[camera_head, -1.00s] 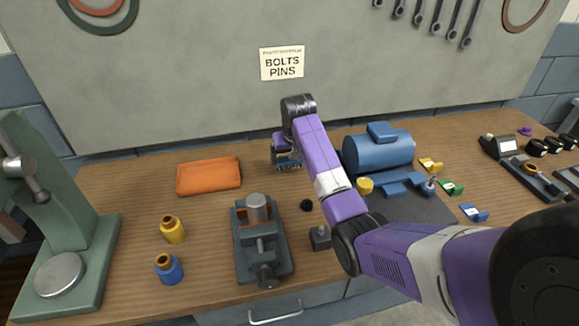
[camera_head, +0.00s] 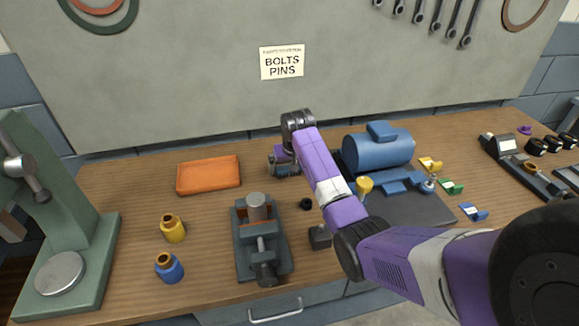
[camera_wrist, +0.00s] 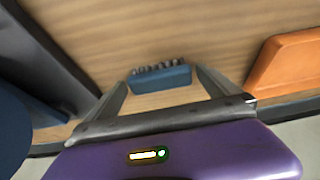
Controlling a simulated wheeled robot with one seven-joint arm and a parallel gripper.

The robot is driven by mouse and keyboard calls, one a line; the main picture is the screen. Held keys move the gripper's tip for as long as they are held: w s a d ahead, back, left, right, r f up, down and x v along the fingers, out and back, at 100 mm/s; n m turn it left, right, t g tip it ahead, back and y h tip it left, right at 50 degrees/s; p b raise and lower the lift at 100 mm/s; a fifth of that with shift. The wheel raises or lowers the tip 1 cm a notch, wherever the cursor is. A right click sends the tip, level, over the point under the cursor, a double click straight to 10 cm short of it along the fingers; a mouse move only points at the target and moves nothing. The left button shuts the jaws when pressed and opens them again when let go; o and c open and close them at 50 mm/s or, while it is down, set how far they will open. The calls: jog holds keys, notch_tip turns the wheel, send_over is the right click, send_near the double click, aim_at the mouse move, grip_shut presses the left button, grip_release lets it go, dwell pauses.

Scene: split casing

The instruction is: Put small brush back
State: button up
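The small brush (camera_wrist: 161,79) shows in the wrist view as a blue block with a row of dark bristles along its far side. It lies between or just beyond the tips of my gripper (camera_wrist: 162,80). The fingers are spread, with a narrow gap at each end of the brush. In the head view my gripper (camera_head: 284,166) is low over the back of the bench, between the orange tray and the blue motor casing. The brush cannot be told apart from the gripper there.
The orange tray (camera_head: 209,175) is left of my gripper; it also shows in the wrist view (camera_wrist: 290,62). The blue casing (camera_head: 380,153) stands close on the right. A grey vise (camera_head: 262,240) and yellow (camera_head: 173,230) and blue (camera_head: 168,268) bottles are nearer the front.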

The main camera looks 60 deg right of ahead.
jog(key=v, duration=1.2)
jog(key=shift+r+b, duration=0.2)
jog(key=shift+b, duration=0.1)
jog(key=shift+w+d, duration=0.1)
jog(key=shift+d, duration=0.05)
